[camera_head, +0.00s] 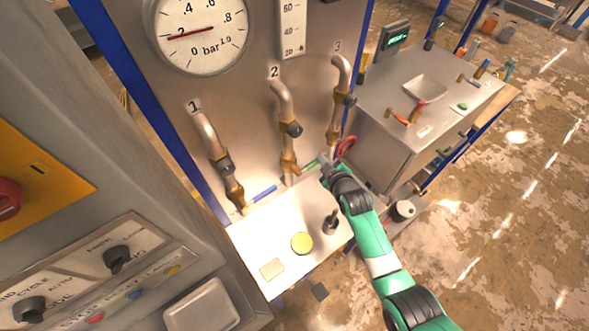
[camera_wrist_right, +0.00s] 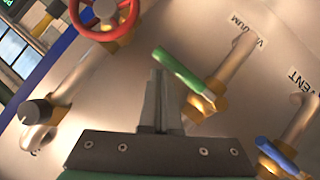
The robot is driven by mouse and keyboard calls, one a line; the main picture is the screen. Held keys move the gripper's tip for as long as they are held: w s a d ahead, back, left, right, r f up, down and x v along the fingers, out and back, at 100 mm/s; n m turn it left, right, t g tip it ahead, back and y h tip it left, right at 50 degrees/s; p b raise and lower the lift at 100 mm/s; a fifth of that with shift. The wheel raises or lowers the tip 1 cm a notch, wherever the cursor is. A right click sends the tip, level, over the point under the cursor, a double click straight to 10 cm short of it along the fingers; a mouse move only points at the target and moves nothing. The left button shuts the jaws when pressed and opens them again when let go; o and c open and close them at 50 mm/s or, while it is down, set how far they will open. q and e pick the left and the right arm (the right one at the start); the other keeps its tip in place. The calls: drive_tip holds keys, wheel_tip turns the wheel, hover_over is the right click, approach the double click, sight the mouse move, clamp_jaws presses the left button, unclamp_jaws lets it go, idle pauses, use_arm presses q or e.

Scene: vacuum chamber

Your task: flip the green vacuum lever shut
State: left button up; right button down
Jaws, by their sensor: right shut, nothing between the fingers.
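The green vacuum lever (camera_head: 307,165) sticks out from a brass valve on the middle pipe, low on the steel panel. In the right wrist view, the green lever (camera_wrist_right: 183,72) lies crosswise to its pipe, under the VACUUM label (camera_wrist_right: 248,30). My right gripper (camera_head: 324,161) is shut and empty beside the lever's free end. In the wrist view, the closed fingertips (camera_wrist_right: 160,75) sit just beside that end; I cannot tell whether they touch it. My left gripper is out of view.
A blue lever (camera_head: 263,193) is on the left pipe, marked VENT in the wrist view. A red handwheel (camera_head: 346,147) is close right of my gripper. A pale box top (camera_head: 285,225) with a yellow disc (camera_head: 302,243) and a dark knob (camera_head: 331,222) lies below.

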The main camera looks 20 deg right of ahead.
drive_tip(key=shift+s+d+f, duration=0.1)
drive_tip(key=shift+s+f, duration=0.05)
drive_tip(key=shift+f, duration=0.15)
drive_tip(key=s+d+r+p, duration=0.2)
drive_tip(key=s+r+p, duration=0.3)
drive_tip(key=s+r, duration=0.3)
wheel_tip(320, 180, up, 2)
drive_tip(key=shift+s+r+p, duration=0.1)
drive_tip(key=shift+s+p, duration=0.2)
drive_tip(key=shift+p, duration=0.1)
